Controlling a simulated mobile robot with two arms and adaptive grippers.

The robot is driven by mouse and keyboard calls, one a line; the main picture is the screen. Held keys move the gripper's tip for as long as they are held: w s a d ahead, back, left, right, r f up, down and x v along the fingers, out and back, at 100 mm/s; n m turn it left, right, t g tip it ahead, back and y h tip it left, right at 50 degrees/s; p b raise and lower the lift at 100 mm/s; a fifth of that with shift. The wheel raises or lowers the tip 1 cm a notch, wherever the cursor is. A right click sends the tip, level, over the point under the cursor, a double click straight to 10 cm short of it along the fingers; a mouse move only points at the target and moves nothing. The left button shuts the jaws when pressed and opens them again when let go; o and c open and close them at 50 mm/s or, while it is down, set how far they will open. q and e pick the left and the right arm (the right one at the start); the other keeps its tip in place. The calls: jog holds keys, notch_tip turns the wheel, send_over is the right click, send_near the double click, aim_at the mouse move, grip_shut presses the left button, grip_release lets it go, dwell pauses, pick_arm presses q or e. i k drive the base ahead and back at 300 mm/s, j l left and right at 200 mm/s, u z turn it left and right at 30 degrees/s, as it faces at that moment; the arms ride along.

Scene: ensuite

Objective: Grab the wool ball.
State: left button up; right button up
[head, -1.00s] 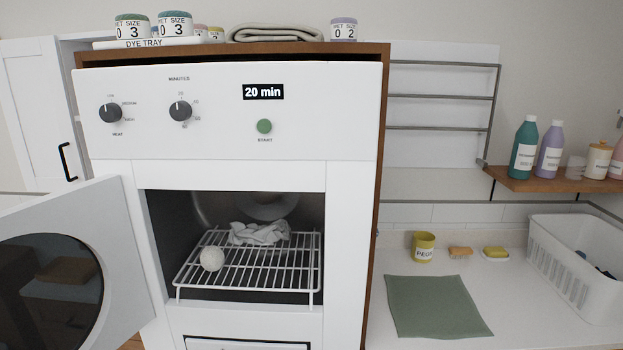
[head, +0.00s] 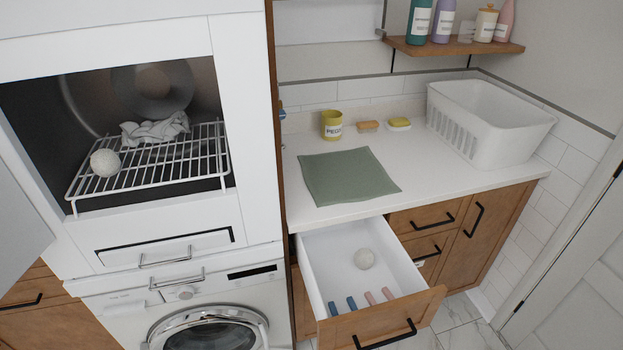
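A whitish wool ball (head: 105,162) sits at the front left of the wire rack (head: 214,185) in the open dryer compartment. A crumpled white cloth (head: 155,129) lies behind it on the rack. Neither gripper is in view.
Blue and pink pegs (head: 351,303) lie at the drawer's front. The drawer juts out below the counter, which holds a green mat (head: 347,175), a yellow cup (head: 331,125) and a white basket (head: 488,122). The dryer door (head: 18,235) stands open at left.

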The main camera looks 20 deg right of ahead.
aim_at(364, 259)
jog(key=i+l+u, duration=0.25)
jog(key=l, duration=0.7)
jog(key=k+l+u, duration=0.1)
jog(key=l+u, duration=0.2)
jog(key=l, duration=0.65)
